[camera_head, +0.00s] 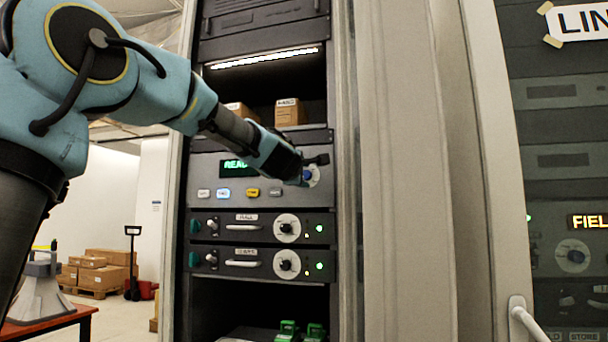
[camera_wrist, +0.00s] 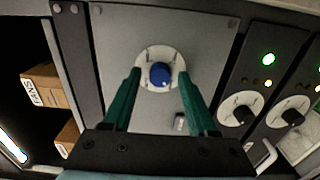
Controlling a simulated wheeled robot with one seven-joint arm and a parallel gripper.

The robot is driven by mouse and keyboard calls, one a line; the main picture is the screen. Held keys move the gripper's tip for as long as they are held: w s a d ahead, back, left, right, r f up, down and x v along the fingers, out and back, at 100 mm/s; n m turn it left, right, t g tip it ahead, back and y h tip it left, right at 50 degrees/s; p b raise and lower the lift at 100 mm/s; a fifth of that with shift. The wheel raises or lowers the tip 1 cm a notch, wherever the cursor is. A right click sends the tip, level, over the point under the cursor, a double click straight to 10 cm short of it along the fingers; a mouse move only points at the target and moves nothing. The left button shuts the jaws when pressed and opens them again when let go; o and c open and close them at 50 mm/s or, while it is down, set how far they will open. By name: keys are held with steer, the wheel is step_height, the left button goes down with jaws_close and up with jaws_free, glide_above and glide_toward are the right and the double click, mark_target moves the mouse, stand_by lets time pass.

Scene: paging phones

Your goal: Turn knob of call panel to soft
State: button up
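The call panel (camera_head: 290,200) is a grey unit in the rack with a green-lit display (camera_head: 237,168) and a row of buttons. Its blue knob (camera_head: 307,174) sits on a white dial at the right, partly hidden by my gripper (camera_head: 310,168). In the wrist view the blue knob (camera_wrist: 160,74) is on its white dial (camera_wrist: 149,54), and dial markings are too small to read. My gripper (camera_wrist: 160,77) is open, with its green fingers on either side of the knob. Gaps show between the fingers and the knob.
Below the panel are two dark units with small dials (camera_head: 287,227) and handles. An open shelf above holds small boxes (camera_head: 290,112), and a lower bay holds green items (camera_head: 288,330). A rack door (camera_head: 420,170) stands at the right.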

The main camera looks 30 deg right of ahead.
jaws_close()
stand_by(0.6)
steer(key=m, duration=0.4)
steer(key=shift+m+p, duration=0.3)
steer(key=shift+m, duration=0.1)
steer(key=m, duration=0.4)
steer(key=shift+p, duration=0.35)
steer(key=m+p, duration=0.1)
steer(key=m, duration=0.4)
steer(key=shift+m, duration=1.9)
steer(key=shift+f, duration=0.1)
